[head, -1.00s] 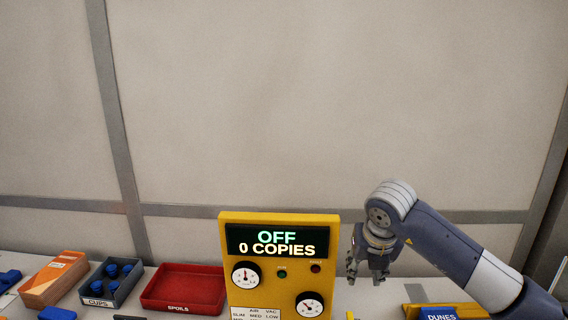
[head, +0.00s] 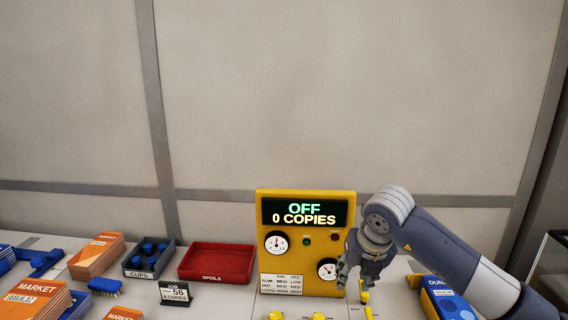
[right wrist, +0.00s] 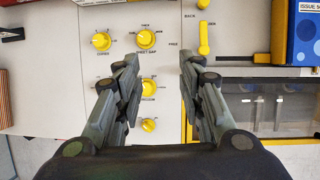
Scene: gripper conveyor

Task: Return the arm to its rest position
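My right gripper (head: 358,280) hangs fingers down in front of the yellow control panel's right edge in the head view. In the right wrist view its two fingers (right wrist: 158,75) stand apart with nothing between them, over a pale panel (right wrist: 172,20) with yellow knobs. The yellow control panel (head: 345,205) reads OFF and 0 COPIES. My left gripper is in neither view.
A red SPOILS tray (head: 218,278), a grey CUPS bin (head: 133,274) and orange MARKET stacks (head: 35,300) stand left of the panel. A yellow lever (right wrist: 204,38) stands near the knobs. The wall behind is bare.

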